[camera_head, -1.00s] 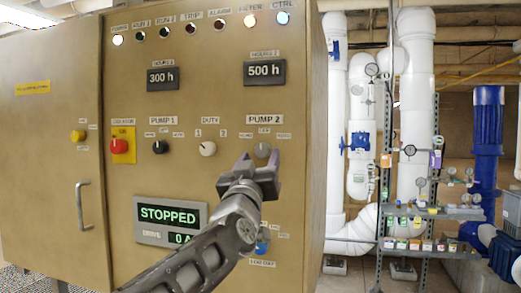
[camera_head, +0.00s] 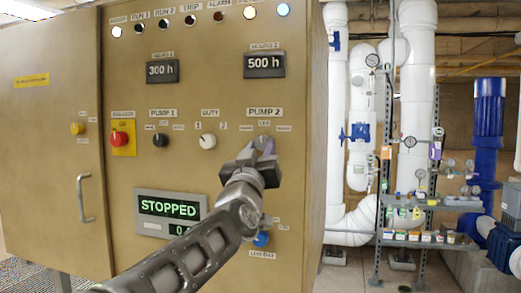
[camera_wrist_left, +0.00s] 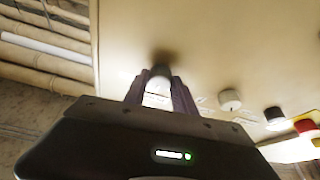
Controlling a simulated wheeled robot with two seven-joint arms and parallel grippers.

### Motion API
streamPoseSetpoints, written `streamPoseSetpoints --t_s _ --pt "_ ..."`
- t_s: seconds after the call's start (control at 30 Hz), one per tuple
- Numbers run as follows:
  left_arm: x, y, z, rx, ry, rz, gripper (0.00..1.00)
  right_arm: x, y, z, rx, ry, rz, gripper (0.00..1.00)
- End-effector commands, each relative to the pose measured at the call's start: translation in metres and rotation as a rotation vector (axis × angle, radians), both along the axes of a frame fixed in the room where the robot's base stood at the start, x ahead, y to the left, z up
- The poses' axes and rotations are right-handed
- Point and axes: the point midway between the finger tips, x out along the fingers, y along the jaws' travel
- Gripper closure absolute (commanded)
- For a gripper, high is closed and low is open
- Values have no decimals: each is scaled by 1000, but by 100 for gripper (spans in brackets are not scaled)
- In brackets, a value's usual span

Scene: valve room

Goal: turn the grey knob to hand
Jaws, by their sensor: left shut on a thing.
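The grey knob (camera_head: 264,142) sits under the PUMP 2 label on the tan control cabinet's front. My left gripper (camera_head: 257,150) reaches up to it from below, its fingers shut on the knob from both sides. In the left wrist view the knob (camera_wrist_left: 161,76) shows between the two fingertips (camera_wrist_left: 158,85). The fingers hide part of the knob, so its pointer direction cannot be read. My right gripper is not in view.
The white DUTY knob (camera_head: 208,141), black PUMP 1 knob (camera_head: 160,140) and red isolator knob (camera_head: 119,138) are to the left. A blue button (camera_head: 261,239) is below, close to my left arm. The display (camera_head: 168,208) reads STOPPED. White pipes (camera_head: 415,100) stand at right.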

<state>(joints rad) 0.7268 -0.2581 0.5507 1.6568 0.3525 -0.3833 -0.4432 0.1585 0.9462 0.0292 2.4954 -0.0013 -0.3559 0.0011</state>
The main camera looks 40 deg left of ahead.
Motion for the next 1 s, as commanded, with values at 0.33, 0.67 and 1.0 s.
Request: streamPoseSetpoints --t_s 0.33,0.67,1.0 --pt "0 0 0 -2 -1 0 100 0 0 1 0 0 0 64" --pt "1 -2 3 -75 -25 -3 100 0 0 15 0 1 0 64" --pt "2 -5 7 -295 -101 -4 100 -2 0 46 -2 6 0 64"
